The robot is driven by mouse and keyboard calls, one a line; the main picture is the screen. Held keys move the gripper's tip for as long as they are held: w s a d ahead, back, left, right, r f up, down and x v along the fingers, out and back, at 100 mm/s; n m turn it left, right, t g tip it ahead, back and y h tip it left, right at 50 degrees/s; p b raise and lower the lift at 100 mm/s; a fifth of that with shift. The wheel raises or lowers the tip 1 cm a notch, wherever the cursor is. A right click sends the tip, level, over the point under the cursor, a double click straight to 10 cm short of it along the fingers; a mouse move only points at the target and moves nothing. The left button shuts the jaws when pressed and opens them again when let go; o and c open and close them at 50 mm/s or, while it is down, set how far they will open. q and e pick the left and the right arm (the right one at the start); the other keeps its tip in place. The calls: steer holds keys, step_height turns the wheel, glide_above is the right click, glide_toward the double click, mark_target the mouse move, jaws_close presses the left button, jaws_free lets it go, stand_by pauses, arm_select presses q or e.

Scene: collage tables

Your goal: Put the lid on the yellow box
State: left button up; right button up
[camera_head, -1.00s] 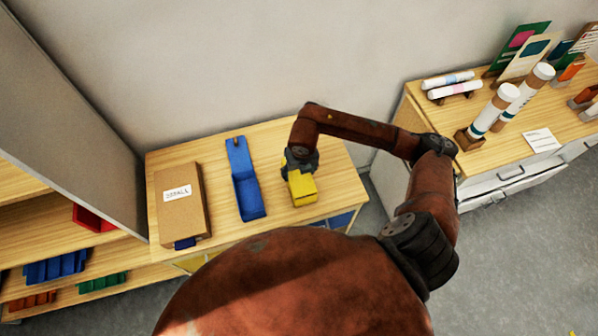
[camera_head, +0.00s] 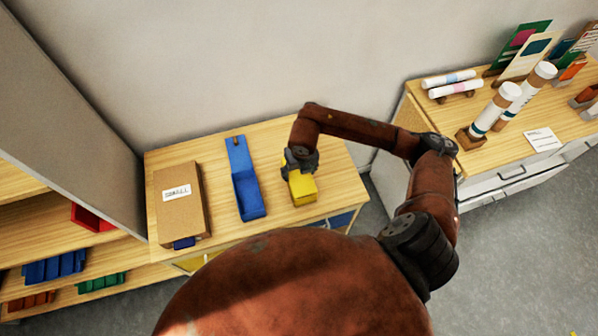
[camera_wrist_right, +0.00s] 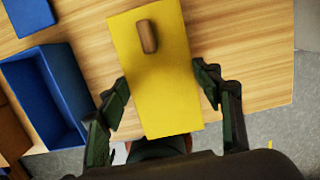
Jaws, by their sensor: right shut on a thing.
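The yellow lid (camera_wrist_right: 155,90) is a flat oblong with a brown wooden knob (camera_wrist_right: 147,36), seen from above in the right wrist view. My right gripper (camera_wrist_right: 160,75) has a finger against each long side of it. In the head view the yellow box (camera_head: 303,188) shows as a yellow block directly below my right gripper (camera_head: 300,168), near the table's right end. Its inside is hidden. I cannot tell whether the lid rests on the box or is just above it. My left gripper is in neither view.
A blue open box with its lid (camera_head: 245,180) stands left of the yellow box. A brown cardboard box (camera_head: 180,208) with a label lies farther left on the wooden table (camera_head: 272,142). A shelf unit is at the left; a second table with rolls and cards is at the right.

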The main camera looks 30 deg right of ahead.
steer(key=shift+f+b, duration=0.25)
steer(key=shift+b, duration=0.1)
stand_by(0.4)
steer(key=o, duration=1.2)
steer(key=shift+o, duration=0.5)
steer(key=o, duration=0.4)
steer(key=shift+c, duration=0.2)
steer(key=shift+r, duration=0.15)
steer(key=shift+r+p, duration=1.85)
steer(key=shift+r, duration=1.55)
steer(key=shift+c, duration=0.2)
